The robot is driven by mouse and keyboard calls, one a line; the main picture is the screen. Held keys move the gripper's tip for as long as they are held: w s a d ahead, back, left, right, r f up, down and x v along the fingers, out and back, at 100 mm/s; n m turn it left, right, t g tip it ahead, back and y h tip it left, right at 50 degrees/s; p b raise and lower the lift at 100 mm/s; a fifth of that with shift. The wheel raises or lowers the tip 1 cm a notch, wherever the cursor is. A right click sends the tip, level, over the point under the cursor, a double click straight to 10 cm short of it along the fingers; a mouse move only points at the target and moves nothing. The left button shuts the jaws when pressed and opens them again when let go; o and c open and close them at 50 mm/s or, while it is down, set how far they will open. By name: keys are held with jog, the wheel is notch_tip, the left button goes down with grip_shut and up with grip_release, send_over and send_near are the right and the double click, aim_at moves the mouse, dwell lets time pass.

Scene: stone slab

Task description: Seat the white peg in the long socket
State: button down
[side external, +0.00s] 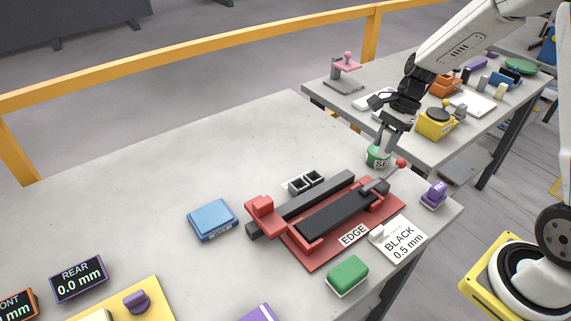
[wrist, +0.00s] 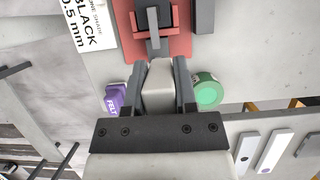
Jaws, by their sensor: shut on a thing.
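My gripper (side external: 394,122) is above the far right part of the near table, close to a green round container (side external: 378,159). In the wrist view my gripper (wrist: 159,65) has both fingers closed on a pale off-white block (wrist: 158,88), which looks like the white peg. In the side view a pale piece (side external: 385,142) shows below the fingers, and its lower end is near the green container; whether they touch is unclear. Two dark square openings with pale rims (side external: 305,182) sit behind the red fixture. I cannot tell which thing is the long socket.
A red fixture (side external: 318,262) with a long black slab (side external: 335,213) lies left of my gripper; its red-knobbed lever (side external: 401,163) is close. A purple block (side external: 434,194), a label card (side external: 401,240), a green block (side external: 347,275) and a blue box (side external: 212,220) surround it.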

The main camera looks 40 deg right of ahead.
jog(key=a+n, duration=0.1)
jog(key=n+g, duration=0.1)
jog(key=n, duration=0.1)
jog(key=shift+w+a+f, duration=0.1)
jog(key=shift+a+f, duration=0.15)
jog(key=shift+a, duration=0.15)
jog(key=a+f+n+g+h, duration=0.2)
jog(key=a+n, duration=0.4)
jog(key=n, duration=0.9)
jog(key=shift+w+a+g+h, duration=0.15)
jog(key=shift+w+g+h, duration=0.25)
jog(key=shift+g+h, duration=0.6)
jog(key=shift+r+t, duration=0.1)
jog(key=shift+t, duration=0.2)
